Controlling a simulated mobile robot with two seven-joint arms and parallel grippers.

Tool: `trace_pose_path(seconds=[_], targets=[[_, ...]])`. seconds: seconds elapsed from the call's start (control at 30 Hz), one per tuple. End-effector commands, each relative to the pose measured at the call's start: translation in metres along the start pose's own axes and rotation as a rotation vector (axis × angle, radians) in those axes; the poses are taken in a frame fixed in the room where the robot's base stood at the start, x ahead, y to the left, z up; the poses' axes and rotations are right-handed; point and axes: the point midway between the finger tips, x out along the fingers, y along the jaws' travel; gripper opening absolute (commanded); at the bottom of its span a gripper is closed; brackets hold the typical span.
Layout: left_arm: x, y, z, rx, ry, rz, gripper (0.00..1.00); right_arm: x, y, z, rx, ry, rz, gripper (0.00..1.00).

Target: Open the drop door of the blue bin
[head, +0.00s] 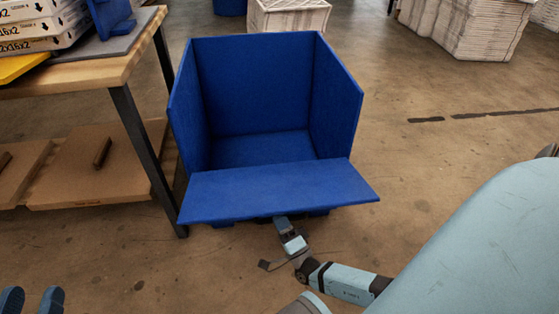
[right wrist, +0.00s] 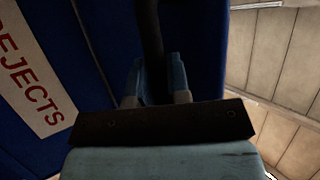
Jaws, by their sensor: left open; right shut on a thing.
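The blue bin (head: 255,85) stands on the floor with its front open and its inside empty. Its drop door (head: 278,190) is swung out towards me, sloping across the bin's front. My right gripper (head: 281,222) reaches up from below to the door's near edge, its fingertips hidden under the door. In the right wrist view its fingers (right wrist: 157,85) are shut around a dark bar-like handle (right wrist: 149,30) in front of the blue panel. A white label reading "REJECTS" (right wrist: 30,75) is on that panel. My left gripper (head: 31,299) is open and empty at the bottom left corner.
A wooden-topped table (head: 100,68) with dark legs stands close to the bin's left side, with boxed filters (head: 40,30) on it. Brown boards (head: 95,165) lie on its low shelf. Floor right of the bin is clear. Stacked pale boxes (head: 470,28) stand behind.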

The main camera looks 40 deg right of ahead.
Motion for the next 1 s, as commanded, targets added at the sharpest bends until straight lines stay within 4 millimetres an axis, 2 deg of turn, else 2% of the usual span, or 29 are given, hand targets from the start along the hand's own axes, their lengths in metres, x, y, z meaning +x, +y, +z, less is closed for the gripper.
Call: trace_pose_path(seconds=[0.43, 0.47, 0.53, 0.57, 1.0], targets=[[0.0001, 0.0002, 0.0002, 0.001, 0.001, 0.0, 0.43, 0.003, 0.0012, -0.0014, -0.002, 0.002, -0.013, 0.0], [0.0001, 0.0002, 0.0002, 0.001, 0.001, 0.0, 0.43, 0.003, 0.0012, -0.0015, -0.002, 0.002, -0.013, 0.21], [0.0001, 0.0002, 0.0002, 0.001, 0.0, 0.0, 0.43, 0.0029, 0.001, -0.0013, -0.002, 0.002, -0.014, 0.38], [0.0001, 0.0002, 0.0002, 0.001, 0.0, 0.0, 0.43, 0.0026, 0.001, -0.0012, -0.002, 0.002, -0.013, 0.41], [0.0001, -0.0001, 0.0001, 0.001, 0.0, 0.0, 0.43, 0.0004, 0.0004, 0.0002, -0.003, 0.0, -0.012, 0.41]])
